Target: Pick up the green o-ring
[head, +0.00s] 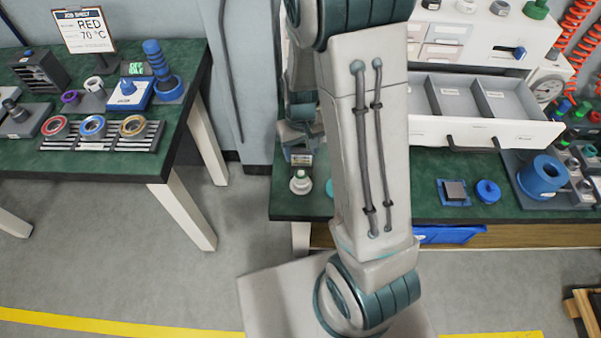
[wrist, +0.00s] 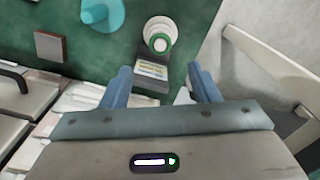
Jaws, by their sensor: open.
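A white stepped round holder (wrist: 157,27) stands on the green bench top in the wrist view, with a green ring (wrist: 160,43) around its narrower part. The holder also shows in the head view (head: 300,187), left of my arm near the bench's front left corner; the green is small there. My gripper (wrist: 160,69) is open, its two blue fingers apart with nothing gripped between them. In the wrist view the holder lies beyond the fingertips, roughly in line with the gap. I cannot tell the height of the fingers above the bench.
A small labelled block (wrist: 152,73) stands close to the holder, between the fingertips in view. A cyan round part (wrist: 102,14) is nearby. An open drawer (head: 485,132) juts over the bench at right. A separate table (head: 80,155) at left holds coloured rings and a sign reading RED 70 °C.

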